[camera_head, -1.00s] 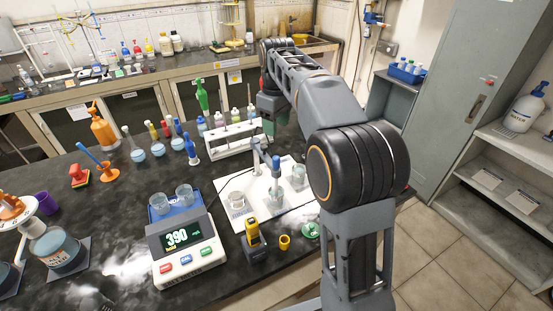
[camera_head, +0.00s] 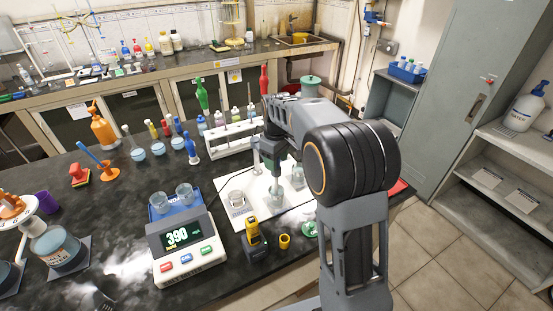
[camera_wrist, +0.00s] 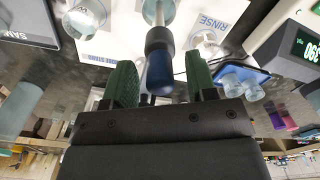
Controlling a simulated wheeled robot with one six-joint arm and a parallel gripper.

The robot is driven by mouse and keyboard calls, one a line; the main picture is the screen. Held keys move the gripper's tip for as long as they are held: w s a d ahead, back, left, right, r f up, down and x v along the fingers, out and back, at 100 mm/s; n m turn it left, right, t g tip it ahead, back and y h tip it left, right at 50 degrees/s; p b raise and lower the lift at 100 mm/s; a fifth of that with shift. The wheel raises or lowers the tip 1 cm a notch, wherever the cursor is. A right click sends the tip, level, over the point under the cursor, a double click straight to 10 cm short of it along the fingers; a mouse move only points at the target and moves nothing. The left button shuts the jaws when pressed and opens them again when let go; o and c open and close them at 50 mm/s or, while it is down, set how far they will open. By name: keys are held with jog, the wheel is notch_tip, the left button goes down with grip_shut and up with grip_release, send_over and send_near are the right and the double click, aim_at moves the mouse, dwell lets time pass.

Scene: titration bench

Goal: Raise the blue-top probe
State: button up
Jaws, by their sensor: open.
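The blue-top probe (camera_wrist: 159,75) is in the wrist view between my gripper's two green fingers. Its grey lower part leads down to a glass beaker (camera_wrist: 156,12). My gripper (camera_wrist: 161,80) is open, with one finger on each side of the blue top. A gap shows on the left of the probe and on the right. In the head view my gripper (camera_head: 277,160) is over the beaker (camera_head: 277,193) on the white mat (camera_head: 234,186), and my arm hides the blue top.
Two other beakers stand on the mat, one at its left (camera_head: 237,199). A white rack (camera_head: 232,137) stands behind. A digital meter (camera_head: 184,242) is at the left, and a yellow-black device (camera_head: 255,240) stands in front. The dark bench (camera_head: 120,225) has clear room at left.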

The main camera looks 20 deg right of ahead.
jog(key=shift+f, duration=0.1)
jog(key=shift+c, duration=0.5)
grip_shut()
